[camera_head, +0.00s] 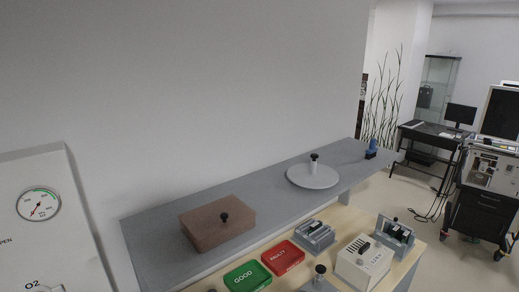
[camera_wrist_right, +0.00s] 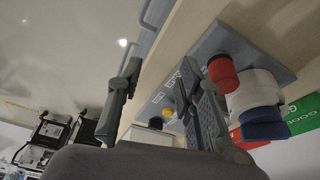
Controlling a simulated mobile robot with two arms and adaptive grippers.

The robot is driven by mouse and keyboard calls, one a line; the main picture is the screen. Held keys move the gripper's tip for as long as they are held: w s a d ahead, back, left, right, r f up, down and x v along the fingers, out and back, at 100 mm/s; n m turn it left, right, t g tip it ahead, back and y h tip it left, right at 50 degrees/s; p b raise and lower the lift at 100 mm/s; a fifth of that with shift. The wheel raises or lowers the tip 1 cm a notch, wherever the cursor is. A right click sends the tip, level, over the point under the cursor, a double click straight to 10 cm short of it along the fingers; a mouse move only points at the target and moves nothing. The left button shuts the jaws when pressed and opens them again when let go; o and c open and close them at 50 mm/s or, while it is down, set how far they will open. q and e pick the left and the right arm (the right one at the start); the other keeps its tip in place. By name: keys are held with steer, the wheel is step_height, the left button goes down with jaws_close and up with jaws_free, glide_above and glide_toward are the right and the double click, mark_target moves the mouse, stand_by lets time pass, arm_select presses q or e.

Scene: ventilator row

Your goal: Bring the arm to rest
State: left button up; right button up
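Neither of my grippers shows in the head view. In the right wrist view my right gripper (camera_wrist_right: 160,68) has its two dark fingers spread apart, with nothing between them. It is close to the pale wooden table (camera_wrist_right: 195,22) and its grey fixture. The left gripper is out of sight.
A grey shelf (camera_head: 270,205) bears a brown box (camera_head: 205,232), a round grey plate (camera_head: 312,177) and a small blue item (camera_head: 372,146). Below are a green GOOD tray (camera_head: 246,277), a red FAULTY tray (camera_head: 282,257) and a white device (camera_head: 360,264). A red cylinder (camera_wrist_right: 222,73) is near the right gripper.

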steer(key=s+d+r+n+t+y, duration=0.15)
steer(key=s+n, duration=0.35)
steer(key=s, duration=0.7)
steer(key=s+d+r+n+y, duration=0.1)
steer(key=s+d+r+n, duration=0.3)
steer(key=s, duration=0.7)
step_height(320, 180, down, 33)
steer(key=s+a+n+g+b, duration=0.1)
steer(key=a+g+b, duration=0.1)
steer(key=b, duration=0.5)
steer(key=s+d+f+b, duration=0.1)
steer(key=s+f+b, duration=0.2)
steer(key=s+f, duration=0.5)
steer(key=s+d+f+b, duration=0.2)
steer(key=s+f, duration=0.7)
steer(key=f, duration=0.6)
steer(key=shift+s+d+f+g+b, duration=0.15)
steer(key=shift+d+f+g+b, duration=0.25)
steer(key=shift+b, duration=0.5)
